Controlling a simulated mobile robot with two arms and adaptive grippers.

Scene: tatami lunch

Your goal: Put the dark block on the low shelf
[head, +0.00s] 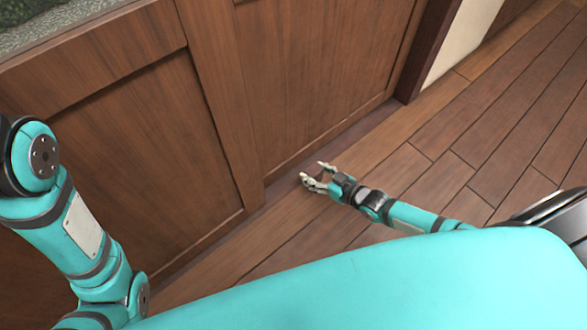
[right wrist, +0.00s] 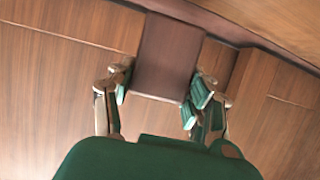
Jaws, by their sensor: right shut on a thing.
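In the right wrist view a dark brown block (right wrist: 166,62) lies between the green finger pads of my right gripper (right wrist: 163,90). The gripper is shut on it. In the head view my right gripper (head: 315,181) is low over the wooden floor, close to the foot of the panelled wooden front. The block cannot be made out clearly there. My left arm shows at the left of the head view, but its gripper is out of the picture. I cannot identify the low shelf in either view.
A tall panelled wooden front (head: 310,75) runs along the left and back of the head view, with a speckled stone surface (head: 40,25) above it. A dark post (head: 428,50) stands at its right end. Open plank floor (head: 490,130) lies to the right.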

